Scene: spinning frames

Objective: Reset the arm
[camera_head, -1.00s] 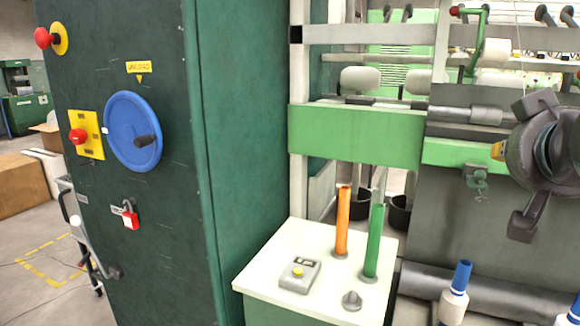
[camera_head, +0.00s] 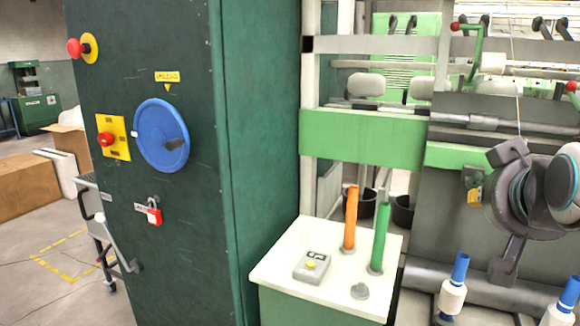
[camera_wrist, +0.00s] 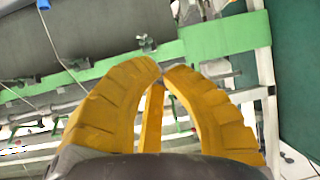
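My gripper has ribbed yellow fingers in the wrist view (camera_wrist: 162,68). Their tips come together at the middle of the picture with nothing seen between them. A third yellow finger shows behind them. In the head view my arm is at the right edge, with dark grey joints and a white part, in front of the green and grey machine (camera_head: 360,137). A small yellow bit of my gripper (camera_head: 475,197) shows left of the arm; most of the gripper is hidden there.
A dark green cabinet (camera_head: 150,240) with a blue handwheel (camera_head: 161,135) stands at left. A white-topped stand (camera_head: 285,270) holds an orange tube (camera_head: 350,218), a green tube (camera_head: 379,237) and a button box (camera_head: 312,266). White bobbins (camera_head: 453,298) stand at lower right. Floor is open at far left.

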